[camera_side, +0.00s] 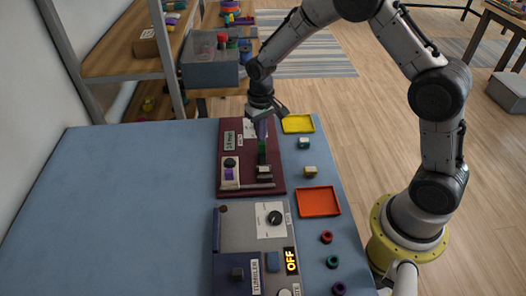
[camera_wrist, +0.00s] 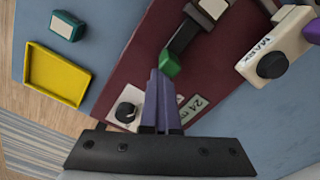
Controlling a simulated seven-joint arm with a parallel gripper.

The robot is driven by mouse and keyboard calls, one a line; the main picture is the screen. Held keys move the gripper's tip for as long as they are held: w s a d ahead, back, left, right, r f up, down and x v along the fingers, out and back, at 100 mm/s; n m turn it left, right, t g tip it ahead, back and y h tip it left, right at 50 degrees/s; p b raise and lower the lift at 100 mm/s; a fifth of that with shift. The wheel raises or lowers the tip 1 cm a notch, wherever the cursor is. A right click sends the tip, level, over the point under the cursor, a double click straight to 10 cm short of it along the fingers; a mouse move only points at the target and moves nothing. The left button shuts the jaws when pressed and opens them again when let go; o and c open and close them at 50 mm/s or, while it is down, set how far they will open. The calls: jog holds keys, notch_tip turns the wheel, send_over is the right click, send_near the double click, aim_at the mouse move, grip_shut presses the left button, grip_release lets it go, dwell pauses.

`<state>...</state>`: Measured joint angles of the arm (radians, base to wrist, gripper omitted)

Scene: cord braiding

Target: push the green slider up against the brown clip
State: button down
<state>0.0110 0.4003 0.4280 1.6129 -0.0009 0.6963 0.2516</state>
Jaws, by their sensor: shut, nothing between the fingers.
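The green slider (camera_wrist: 170,64) sits at one end of a dark bar on the maroon board; it also shows in the side view (camera_side: 262,146). My gripper (camera_wrist: 158,74) is shut and empty, its purple-grey fingers pointing down at the board. In the side view my gripper (camera_side: 262,132) is at the board's far part, just beyond the slider. The fingertips are right beside the green slider; I cannot tell whether they touch it. At the bar's other end is a pale and dark block (camera_wrist: 212,8), also in the side view (camera_side: 264,171); I cannot tell whether it is the brown clip.
The maroon board (camera_side: 231,150) also carries a dial (camera_wrist: 126,112) and a pale block with a black knob (camera_wrist: 272,65). A yellow tray (camera_side: 298,123), an orange tray (camera_side: 318,201) and small blocks lie to the right. A grey panel (camera_side: 240,220) stands nearer. The left tabletop is clear.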

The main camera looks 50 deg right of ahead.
dwell(0.3)
jog(key=shift+w+d, duration=0.35)
jog(key=shift+d, duration=0.05)
notch_tip(320, 180, up, 11)
dwell(0.7)
jog(key=s+a+r+t, duration=0.1)
jog(key=s+r+t, duration=0.3)
jog(key=s+r, duration=1.05)
jog(key=s+f+n+t, duration=0.1)
jog(key=s+f+n, duration=0.2)
jog(key=s, duration=1)
jog(key=shift+s+a+f+t, duration=0.15)
jog(key=shift+s+t, duration=0.15)
